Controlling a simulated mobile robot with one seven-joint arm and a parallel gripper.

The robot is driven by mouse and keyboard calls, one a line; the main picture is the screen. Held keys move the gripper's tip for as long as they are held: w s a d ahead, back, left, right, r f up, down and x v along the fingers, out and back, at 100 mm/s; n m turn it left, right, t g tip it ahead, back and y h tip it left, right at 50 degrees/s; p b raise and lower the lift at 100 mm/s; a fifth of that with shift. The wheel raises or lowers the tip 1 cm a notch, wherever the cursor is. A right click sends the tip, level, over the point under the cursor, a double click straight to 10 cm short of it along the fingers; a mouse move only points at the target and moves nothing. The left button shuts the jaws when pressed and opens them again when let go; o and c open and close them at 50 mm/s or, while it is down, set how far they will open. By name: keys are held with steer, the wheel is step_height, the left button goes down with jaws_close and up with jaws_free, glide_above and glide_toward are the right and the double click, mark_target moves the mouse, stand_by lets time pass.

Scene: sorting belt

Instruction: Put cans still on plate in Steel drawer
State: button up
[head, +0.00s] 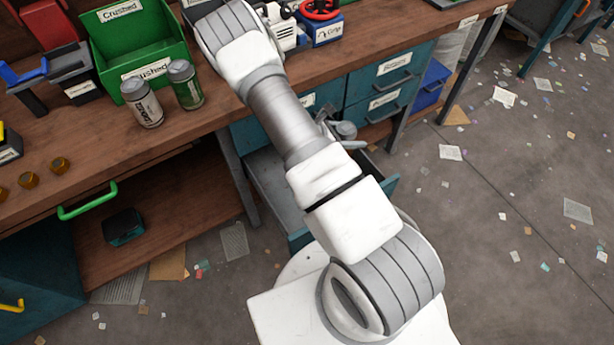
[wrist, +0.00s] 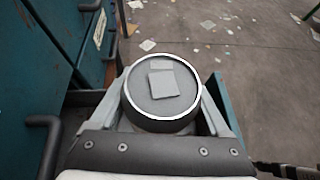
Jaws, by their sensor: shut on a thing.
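My gripper (wrist: 165,106) is shut on a round can (wrist: 160,85), seen from its end with a bright rim, dark grey face and small grey square patch. In the head view my gripper (head: 328,122) is partly hidden behind my arm, with a grey round part beside it. It is over or near a pulled-out teal drawer (head: 274,180) below the bench; whether the can is inside it I cannot tell. A pale can (head: 142,104) and a green can (head: 185,86) stand on the bench. No plate is clearly seen, and the open drawer's label is hidden.
A green bin (head: 135,45) labelled Crushed stands behind the two cans. Shut teal drawers (head: 385,85) with handles are right of my arm. The floor at right is open, with scattered paper.

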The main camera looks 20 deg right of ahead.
steer(key=shift+m+g, duration=0.5)
steer(key=shift+s+d+f+b, duration=0.25)
steer(key=shift+f+b, duration=0.3)
steer(key=shift+f, duration=1.85)
steer(key=shift+s+d+f+b, duration=0.15)
steer(key=shift+s+f+b, duration=0.3)
steer(key=shift+f, duration=2)
steer(key=shift+s+d+f+b, duration=0.2)
steer(key=shift+f+b, duration=0.4)
steer(key=shift+f, duration=1.8)
steer(key=shift+f+b, duration=0.6)
steer(key=shift+b, duration=0.05)
steer(key=o, duration=1.2)
steer(key=shift+c, duration=0.2)
